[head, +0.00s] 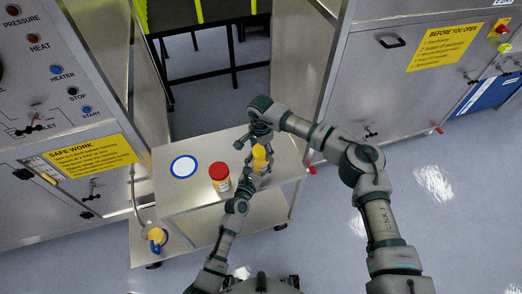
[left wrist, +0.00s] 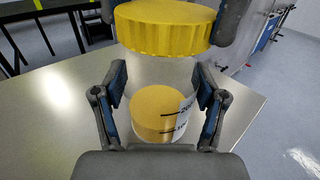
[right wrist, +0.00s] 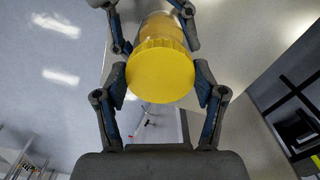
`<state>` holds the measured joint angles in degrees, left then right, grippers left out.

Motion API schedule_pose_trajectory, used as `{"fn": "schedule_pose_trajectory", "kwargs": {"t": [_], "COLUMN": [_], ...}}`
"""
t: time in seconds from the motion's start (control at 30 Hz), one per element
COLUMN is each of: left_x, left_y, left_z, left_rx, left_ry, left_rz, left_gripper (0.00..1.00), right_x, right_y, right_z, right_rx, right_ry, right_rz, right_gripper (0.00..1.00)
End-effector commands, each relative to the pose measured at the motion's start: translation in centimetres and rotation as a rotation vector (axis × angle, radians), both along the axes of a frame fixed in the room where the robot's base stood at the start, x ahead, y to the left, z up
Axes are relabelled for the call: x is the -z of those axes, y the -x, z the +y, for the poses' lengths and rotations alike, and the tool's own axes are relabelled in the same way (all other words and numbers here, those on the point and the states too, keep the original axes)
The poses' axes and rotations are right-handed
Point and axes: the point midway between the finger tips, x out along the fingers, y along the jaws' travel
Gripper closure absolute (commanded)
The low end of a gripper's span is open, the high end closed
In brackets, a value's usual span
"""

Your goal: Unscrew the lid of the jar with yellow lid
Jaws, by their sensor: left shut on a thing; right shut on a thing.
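The jar with the yellow lid (head: 260,152) is above the table's right part in the head view. In the left wrist view its yellow contents and scale marks (left wrist: 155,112) show between my left gripper's fingers (left wrist: 161,88). The ribbed yellow lid (left wrist: 163,28) is above, with parts of my right gripper on both sides of it. In the right wrist view the lid (right wrist: 160,75) faces the camera between my right gripper's fingers (right wrist: 160,84). My left gripper is shut on the jar body and my right on the lid. I cannot tell whether lid and jar touch.
A jar with a red lid (head: 220,178) stands on the metal table (head: 180,199), left of my grippers. A white disc with a blue rim (head: 184,167) lies further left. Metal cabinets stand on both sides. A dark table (head: 215,50) is behind.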

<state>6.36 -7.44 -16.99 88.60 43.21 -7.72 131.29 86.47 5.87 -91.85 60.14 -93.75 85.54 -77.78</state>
Motion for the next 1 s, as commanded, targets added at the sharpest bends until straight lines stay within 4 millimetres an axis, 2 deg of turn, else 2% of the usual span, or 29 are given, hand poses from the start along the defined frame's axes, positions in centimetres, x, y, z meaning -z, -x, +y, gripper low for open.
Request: {"fn": "schedule_pose_trajectory", "kwargs": {"t": [0.5,0.83,1.0], "left_x": [0.1,0.1,0.1], "left_y": [0.0,0.1,0.0], "left_z": [-0.1,-0.2,-0.1], "left_rx": [0.003,0.003,0.003], "left_ry": [-0.001,-0.001,-0.001], "left_rz": [0.002,0.002,0.002], "left_gripper": [1.0,1.0,1.0], "right_x": [-0.6,-4.3,-4.5], "right_y": [0.1,0.0,0.1], "right_z": [0.1,0.1,0.1], "right_rx": [-0.002,-0.001,-0.001], "right_ry": [-0.003,-0.002,-0.002], "right_rz": [0.001,0.001,0.002], "right_gripper": [0.72,0.72,0.72]}}
